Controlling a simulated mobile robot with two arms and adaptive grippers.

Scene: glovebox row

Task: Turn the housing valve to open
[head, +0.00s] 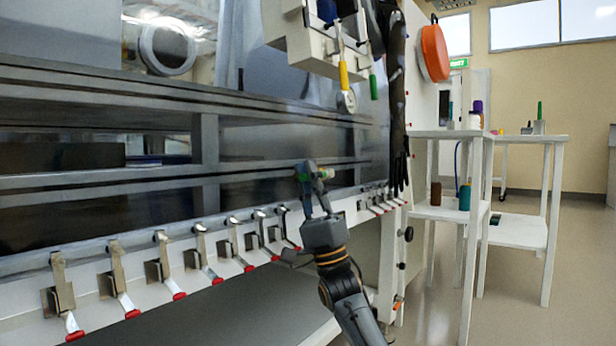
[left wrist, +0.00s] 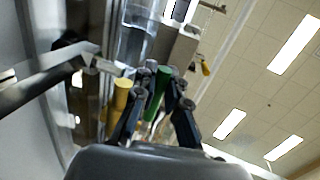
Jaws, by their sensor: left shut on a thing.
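My left gripper (head: 313,175) reaches up in front of the glovebox's lower rail. Its fingers are closed around a small part with green and pale areas (head: 326,173), mostly hidden by the fingers. I cannot tell for sure whether this is the housing valve or how it is turned. In the left wrist view, the dark fingers (left wrist: 157,75) point up, with a green handle (left wrist: 157,98) showing between them and a yellow handle (left wrist: 121,96) to the left. In the head view, a yellow handle (head: 344,75) and a green handle (head: 373,87) hang from a white housing (head: 312,45).
A row of metal latches with red tips runs along the white lower ledge (head: 200,262). A black glove (head: 398,100) hangs right of the gripper, below an orange disc (head: 435,53). A white shelf table (head: 450,212) with bottles stands at right. The floor beyond is open.

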